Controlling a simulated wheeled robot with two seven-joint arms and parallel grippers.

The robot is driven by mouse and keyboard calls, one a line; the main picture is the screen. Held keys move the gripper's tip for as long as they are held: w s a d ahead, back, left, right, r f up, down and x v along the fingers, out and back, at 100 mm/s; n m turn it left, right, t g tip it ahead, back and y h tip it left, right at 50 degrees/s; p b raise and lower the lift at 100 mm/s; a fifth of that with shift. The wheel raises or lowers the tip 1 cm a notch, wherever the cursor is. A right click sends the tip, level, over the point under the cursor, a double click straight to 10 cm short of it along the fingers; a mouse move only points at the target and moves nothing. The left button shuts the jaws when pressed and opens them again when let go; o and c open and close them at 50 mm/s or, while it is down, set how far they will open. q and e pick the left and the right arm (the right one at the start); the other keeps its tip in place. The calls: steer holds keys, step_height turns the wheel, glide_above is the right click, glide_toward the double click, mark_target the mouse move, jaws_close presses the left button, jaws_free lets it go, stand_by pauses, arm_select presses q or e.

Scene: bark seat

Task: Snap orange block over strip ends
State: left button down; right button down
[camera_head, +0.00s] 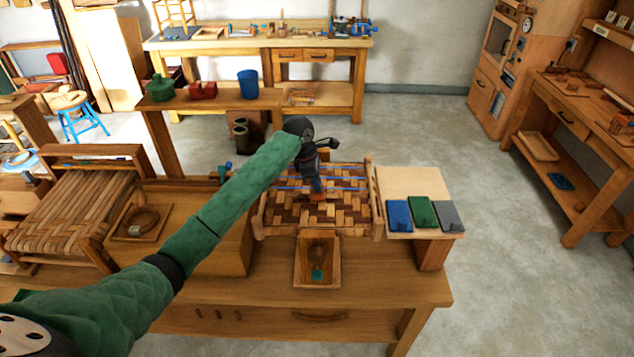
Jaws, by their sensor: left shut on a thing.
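A woven bark seat (340,211) in a wooden frame lies on the workbench, its strips in light and dark brown. Blue lines cross its far part. The orange block (317,196) is at the middle of the seat. My left gripper (317,187) points down over the seat, shut on the orange block. The block is small here, and I cannot tell whether it touches the strips. The strip ends near it are too small to make out. My green left arm reaches in from the lower left. My right gripper is not in view.
Blue, green and grey pads (423,212) lie on a board right of the seat. A small open wooden box (317,262) stands in front. A tray with a coiled strip (141,221) and another woven seat (75,207) are at left.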

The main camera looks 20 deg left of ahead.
arm_select(q)
steer(key=shift+f, duration=0.25)
stand_by(1.0)
steer(key=c, duration=0.9)
jaws_free()
steer(key=shift+o, duration=0.2)
steer(key=shift+r, duration=0.15)
steer(key=shift+r, duration=3.4)
